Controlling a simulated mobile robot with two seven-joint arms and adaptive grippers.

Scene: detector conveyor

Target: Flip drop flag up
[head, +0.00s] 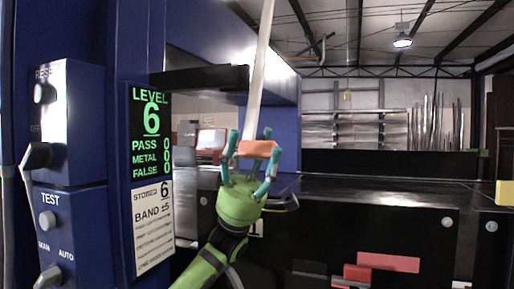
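My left gripper (252,148) is green with teal fingers and reaches up from the bottom of the head view. An orange block-like piece (259,149), which may be the drop flag, lies level between or just in front of its fingertips. I cannot tell whether the fingers grip it or only surround it. A long pale pole (261,70) runs up from behind the fingers to the top edge, leaning slightly right. Its lower end is hidden. My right gripper is not in view.
A blue detector housing with a green-lettered display (151,135) and a switch panel (66,130) stands close on the left. A dark arm-like bar (200,79) juts from it. The black conveyor (400,190) extends right, with a yellow block (504,192) at its far right.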

